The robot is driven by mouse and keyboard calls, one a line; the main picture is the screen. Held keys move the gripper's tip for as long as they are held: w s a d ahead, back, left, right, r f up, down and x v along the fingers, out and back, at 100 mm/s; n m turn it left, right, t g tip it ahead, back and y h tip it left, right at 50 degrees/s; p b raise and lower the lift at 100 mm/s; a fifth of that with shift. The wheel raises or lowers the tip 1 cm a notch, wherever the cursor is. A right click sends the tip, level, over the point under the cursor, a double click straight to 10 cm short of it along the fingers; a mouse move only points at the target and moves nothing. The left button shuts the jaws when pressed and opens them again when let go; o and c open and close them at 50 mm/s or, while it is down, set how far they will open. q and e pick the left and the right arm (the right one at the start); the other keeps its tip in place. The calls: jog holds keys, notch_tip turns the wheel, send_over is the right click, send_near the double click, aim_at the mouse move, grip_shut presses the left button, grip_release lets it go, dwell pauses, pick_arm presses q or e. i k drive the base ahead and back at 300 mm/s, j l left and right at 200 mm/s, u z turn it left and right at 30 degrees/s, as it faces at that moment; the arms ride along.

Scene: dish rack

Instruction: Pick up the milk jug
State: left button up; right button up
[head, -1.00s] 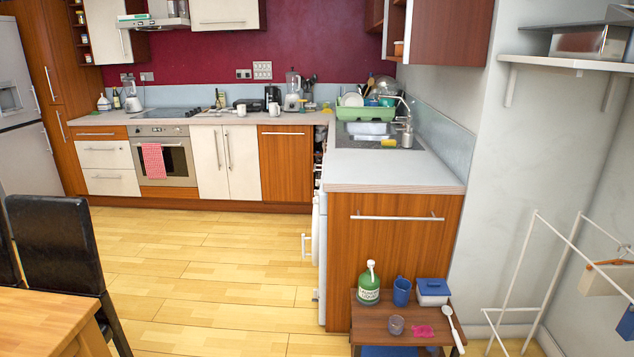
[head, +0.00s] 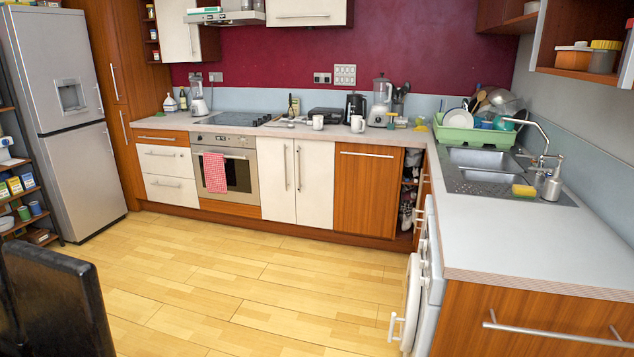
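I cannot make out a milk jug for certain in the head view. Two small white cups or mugs, one on the back counter (head: 318,122) and one to its right (head: 357,124), stand near a black kettle (head: 355,104). A white bottle-like thing (head: 170,103) stands at the counter's left end. A green dish rack (head: 472,136) with plates and bowls stands in the right corner by the sink. Neither of my grippers is in view.
The right counter (head: 540,235) is bare at its near end; a metal soap dispenser (head: 551,180) and yellow sponge (head: 523,190) sit by the sink. A washing machine door (head: 411,300) stands open. A black chair (head: 58,300) is at lower left. The wooden floor (head: 240,270) between is clear.

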aim_at(357, 121)
jog(key=i+u, duration=0.15)
jog(key=i, duration=1.15)
jog(key=i+u, duration=0.2)
jog(key=i, duration=1.1)
